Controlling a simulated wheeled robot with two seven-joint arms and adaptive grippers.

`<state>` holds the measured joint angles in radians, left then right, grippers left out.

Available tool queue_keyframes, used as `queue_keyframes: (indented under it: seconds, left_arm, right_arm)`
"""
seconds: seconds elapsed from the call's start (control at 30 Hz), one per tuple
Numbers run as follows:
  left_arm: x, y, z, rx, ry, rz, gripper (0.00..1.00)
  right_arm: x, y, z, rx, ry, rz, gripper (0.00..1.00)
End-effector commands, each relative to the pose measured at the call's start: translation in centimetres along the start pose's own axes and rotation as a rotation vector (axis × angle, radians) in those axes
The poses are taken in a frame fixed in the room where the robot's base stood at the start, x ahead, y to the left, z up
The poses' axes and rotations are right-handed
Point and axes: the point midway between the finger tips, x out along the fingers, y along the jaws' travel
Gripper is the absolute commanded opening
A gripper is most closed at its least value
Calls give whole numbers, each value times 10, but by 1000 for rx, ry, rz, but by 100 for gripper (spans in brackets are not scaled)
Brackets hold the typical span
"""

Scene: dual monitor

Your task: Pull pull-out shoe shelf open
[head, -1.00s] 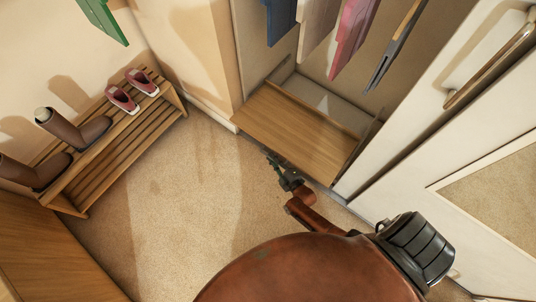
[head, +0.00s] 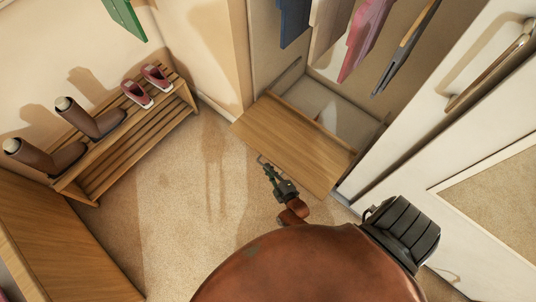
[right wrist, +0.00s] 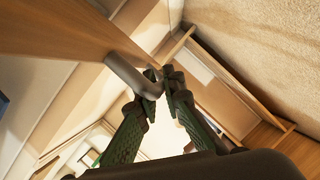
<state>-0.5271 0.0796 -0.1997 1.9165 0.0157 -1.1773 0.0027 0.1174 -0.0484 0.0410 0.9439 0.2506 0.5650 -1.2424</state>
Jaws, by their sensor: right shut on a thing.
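The pull-out shoe shelf (head: 290,142) is a flat wooden board low in the closet. It stands partly out past the closet opening, with a gap behind it showing the pale closet floor. My right gripper (head: 264,164) is at its front edge. In the right wrist view, a grey bar handle (right wrist: 130,75) sits on the board's front face, and my right gripper (right wrist: 163,78) is shut on the handle's end. The fingertips partly hide that end. My left gripper is not in view.
A slatted shoe rack (head: 135,130) with brown boots (head: 92,120) and red shoes (head: 138,93) stands at the left wall. Clothes (head: 362,40) hang above the shelf. A white sliding door (head: 440,130) is at the right. The carpet (head: 200,190) before the shelf is clear.

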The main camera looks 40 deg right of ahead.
Motion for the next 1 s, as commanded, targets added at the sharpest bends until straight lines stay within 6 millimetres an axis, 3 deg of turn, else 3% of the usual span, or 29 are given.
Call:
queue_keyframes:
  seconds: [0.03,0.07,0.3,0.67,1.0]
  left_arm:
    - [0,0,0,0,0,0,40]
    - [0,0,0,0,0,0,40]
    - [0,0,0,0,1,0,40]
    - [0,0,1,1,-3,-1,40]
    - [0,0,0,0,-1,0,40]
  right_arm:
    - [1,0,0,0,1,-1,0]
    - [1,0,0,0,1,-1,10]
    - [1,0,0,0,1,-1,26]
    - [-7,0,1,1,0,-1,26]
    - [-60,0,1,-1,-1,-1,26]
